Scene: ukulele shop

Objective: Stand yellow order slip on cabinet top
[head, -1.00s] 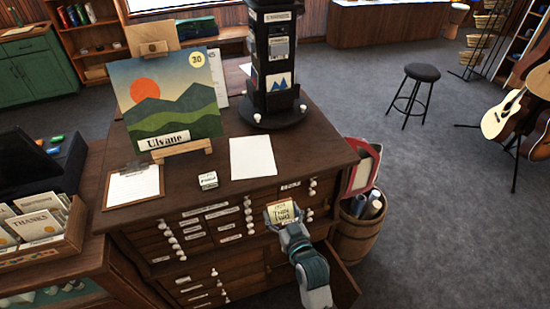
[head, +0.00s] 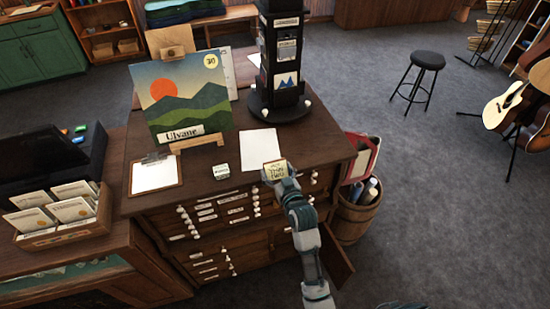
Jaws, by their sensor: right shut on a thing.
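The yellow order slip (head: 274,171) is a small pale yellow piece with handwriting facing me. My right gripper (head: 278,180) is shut on its lower part and holds it upright at the front edge of the cabinet top (head: 318,152). I cannot tell whether the slip touches the wood. The cabinet is dark wood, with rows of small labelled drawers and white knobs.
On the cabinet top are a white sheet (head: 260,146) just behind the slip, a small white label block (head: 221,171), a clipboard (head: 156,174), a landscape picture (head: 190,100) and a black display tower (head: 279,60). A wooden barrel (head: 354,212) stands at right.

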